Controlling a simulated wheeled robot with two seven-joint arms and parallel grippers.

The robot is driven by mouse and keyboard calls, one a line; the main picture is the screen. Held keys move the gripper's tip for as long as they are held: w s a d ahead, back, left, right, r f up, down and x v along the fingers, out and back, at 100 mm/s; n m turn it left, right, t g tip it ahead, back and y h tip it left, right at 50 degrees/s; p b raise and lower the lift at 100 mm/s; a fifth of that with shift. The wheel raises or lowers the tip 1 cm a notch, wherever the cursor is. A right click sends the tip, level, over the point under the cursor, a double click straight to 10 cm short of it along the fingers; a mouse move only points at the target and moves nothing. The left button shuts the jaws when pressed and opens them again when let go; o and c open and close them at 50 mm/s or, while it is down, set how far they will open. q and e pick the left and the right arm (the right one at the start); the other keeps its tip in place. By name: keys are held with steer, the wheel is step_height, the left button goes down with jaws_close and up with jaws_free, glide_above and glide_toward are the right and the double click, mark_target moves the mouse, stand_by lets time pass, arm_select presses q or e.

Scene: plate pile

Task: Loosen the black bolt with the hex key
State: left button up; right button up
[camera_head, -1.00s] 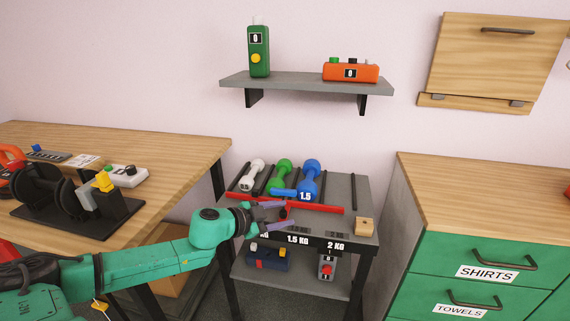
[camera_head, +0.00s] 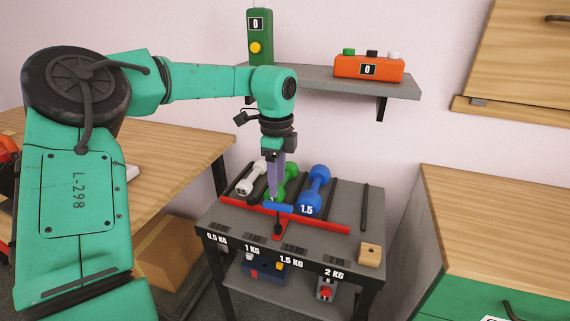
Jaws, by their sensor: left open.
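My left gripper (camera_head: 273,196) points straight down over the small grey stand (camera_head: 343,215). Its fingers are seen edge-on, and the tips are just above or beside a blue block (camera_head: 279,208) on a red T-shaped bar (camera_head: 320,222). I cannot tell whether they touch it. A small black knob-like piece (camera_head: 277,229), possibly the bolt, shows on the bar's red stem in front of the blue block. I cannot make out a hex key. My right gripper is out of view.
White (camera_head: 250,177), green (camera_head: 291,181) and blue (camera_head: 316,185) dumbbells lie behind the bar. A wooden block (camera_head: 370,255) sits at the stand's front right corner. A grey wall shelf (camera_head: 399,85) holds a green box (camera_head: 260,35) and an orange box (camera_head: 369,68).

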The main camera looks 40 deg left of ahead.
mark_target(280, 209)
arm_select(q)
steer(key=f, duration=0.5)
steer(key=shift+w+d, duration=0.1)
steer(key=shift+w, duration=0.1)
step_height(280, 209, down, 6)
steer(key=shift+w, duration=0.1)
steer(key=shift+f, duration=0.2)
steer(key=shift+w, duration=0.1)
jaws_close()
steer(key=shift+f+n+b, duration=0.15)
steer(key=shift+n+b, duration=0.25)
steer(key=shift+n, duration=0.1)
steer(key=shift+n+b, duration=0.75)
steer(key=shift+n, duration=0.45)
steer(key=n+b, duration=0.2)
steer(key=n, duration=0.1)
steer(key=shift+w+a+n, duration=0.1)
steer(key=shift+a+n, duration=0.1)
steer(key=shift+n, duration=0.1)
steer(key=n+b, duration=0.1)
steer(key=n, duration=0.1)
steer(key=shift+n, duration=0.4)
jaws_free()
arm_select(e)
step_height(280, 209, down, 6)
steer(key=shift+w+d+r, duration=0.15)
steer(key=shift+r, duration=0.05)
